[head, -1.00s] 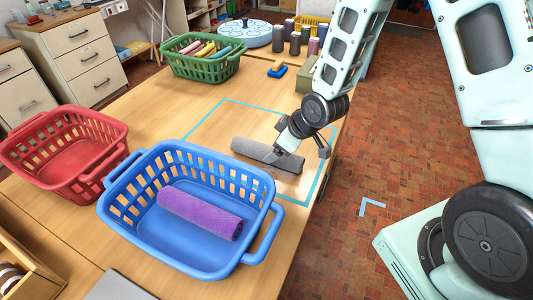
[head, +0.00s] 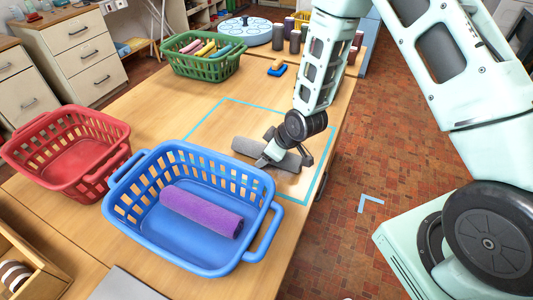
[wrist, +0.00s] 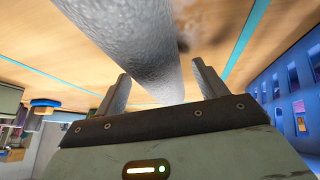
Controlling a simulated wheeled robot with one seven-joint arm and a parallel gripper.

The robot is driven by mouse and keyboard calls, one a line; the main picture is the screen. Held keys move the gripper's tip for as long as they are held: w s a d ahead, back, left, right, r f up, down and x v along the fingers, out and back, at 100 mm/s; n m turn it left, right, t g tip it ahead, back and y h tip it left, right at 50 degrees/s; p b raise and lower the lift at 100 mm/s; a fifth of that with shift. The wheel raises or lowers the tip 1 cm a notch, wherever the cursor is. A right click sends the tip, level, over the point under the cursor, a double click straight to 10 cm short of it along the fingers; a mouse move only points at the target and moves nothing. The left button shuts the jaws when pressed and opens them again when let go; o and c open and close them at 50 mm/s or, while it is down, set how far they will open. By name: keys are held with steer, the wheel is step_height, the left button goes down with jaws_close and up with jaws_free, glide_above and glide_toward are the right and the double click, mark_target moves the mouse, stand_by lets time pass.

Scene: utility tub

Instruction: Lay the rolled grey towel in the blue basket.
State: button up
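The rolled grey towel (head: 247,147) lies on the table inside a light-blue taped outline, to the right of the blue basket's back corner. In the wrist view the towel (wrist: 140,45) runs between my two fingers. My gripper (head: 281,160) is down at the towel's middle-right part, with one finger on each side of the roll. The fingers (wrist: 160,88) stand apart, with a narrow gap visible beside the towel; the gripper looks open. The blue basket (head: 262,195) stands at the front of the table and holds a rolled purple towel (head: 200,210). My wrist hides part of the grey towel.
A red basket (head: 65,150) stands left of the blue one and looks empty. A green basket (head: 205,65) with several coloured rolls stands farther back. A blue-and-yellow item (head: 277,68) and dark cylinders (head: 295,40) are at the back. The table's right edge runs near my gripper.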

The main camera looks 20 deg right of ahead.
steer(key=c, duration=0.8)
steer(key=shift+c, duration=0.8)
steer(key=shift+r, duration=0.15)
